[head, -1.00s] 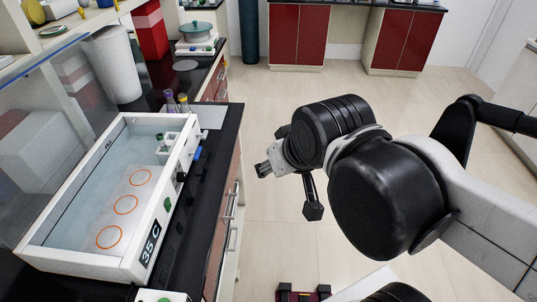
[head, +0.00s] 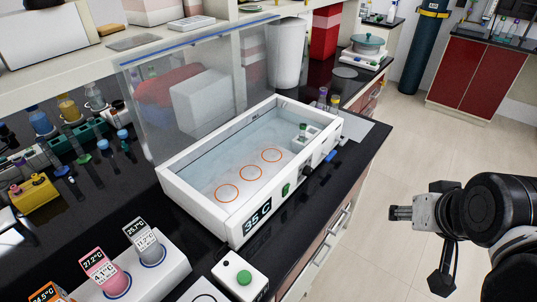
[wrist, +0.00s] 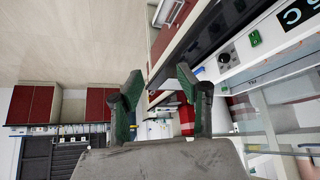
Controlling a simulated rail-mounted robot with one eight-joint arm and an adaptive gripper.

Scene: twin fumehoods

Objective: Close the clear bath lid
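The white bath (head: 190,208) stands on the black bench and holds clear liquid, with three orange rings inside. Its front reads "35 C". The clear lid (head: 150,110) stands raised along the bath's back edge, with a blue strip along its top. The bath is open on top. My gripper (head: 396,212) is at the right, over the floor, well apart from bath and lid. In the wrist view my gripper (wrist: 160,84) has its two dark green fingers apart with nothing between them. The bath's front (wrist: 275,32) shows at that view's upper right.
A small vial rack (head: 303,135) sits at the bath's far right end. Bottles (head: 330,103) stand beyond it. A pink-and-grey vessel block (head: 160,270) and a green-button box (head: 238,279) are in front. A shelf is behind the lid. The floor at right is clear.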

